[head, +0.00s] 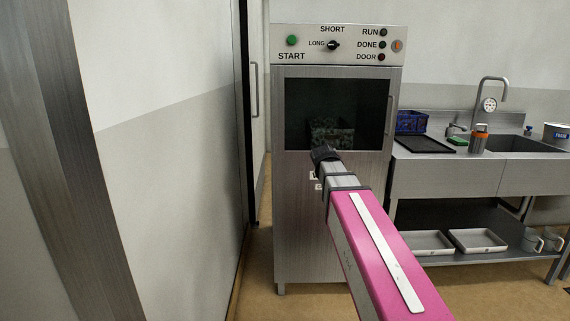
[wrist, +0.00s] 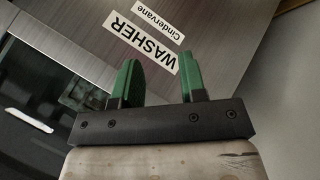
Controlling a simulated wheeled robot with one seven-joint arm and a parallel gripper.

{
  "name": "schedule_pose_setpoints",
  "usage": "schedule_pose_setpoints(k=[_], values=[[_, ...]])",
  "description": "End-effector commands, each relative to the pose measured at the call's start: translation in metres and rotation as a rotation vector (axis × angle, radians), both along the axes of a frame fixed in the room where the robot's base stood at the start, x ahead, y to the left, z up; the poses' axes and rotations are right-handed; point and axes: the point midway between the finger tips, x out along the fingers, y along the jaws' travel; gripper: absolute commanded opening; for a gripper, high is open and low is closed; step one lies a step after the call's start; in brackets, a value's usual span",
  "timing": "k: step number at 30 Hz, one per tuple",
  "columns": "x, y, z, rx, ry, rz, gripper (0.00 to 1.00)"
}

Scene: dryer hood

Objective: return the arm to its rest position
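My arm reaches forward in the head view, its pink link low and its end in front of the steel washer's door (head: 300,200). My gripper (head: 325,154) shows there as a small dark shape just below the window, its fingers not clear. In the wrist view my gripper (wrist: 160,62) has two green fingers set apart with nothing between them. Beyond them is the steel front with a label reading "WASHER Cindervane" (wrist: 144,45). The washer door looks shut, and something patterned shows dimly behind its window (head: 335,95).
A wall and doorway edge run close on the left. On the right a steel sink counter (head: 440,180) holds a blue crate (head: 411,121), a dark tray (head: 424,143) and an orange-and-grey container (head: 478,139). Trays and jugs stand on its lower shelf.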

Motion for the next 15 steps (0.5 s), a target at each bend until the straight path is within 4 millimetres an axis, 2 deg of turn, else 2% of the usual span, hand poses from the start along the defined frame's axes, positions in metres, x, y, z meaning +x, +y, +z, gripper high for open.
schedule_pose_setpoints(k=[1,3,8,15], values=[[-0.013,-0.003,-0.025,0.032,0.034,-0.024,0.38],[-0.027,-0.005,-0.055,0.080,0.077,-0.061,0.38],[-0.064,-0.010,-0.119,0.187,0.177,-0.153,0.38],[-0.128,-0.014,-0.205,0.333,0.330,-0.308,0.38]])
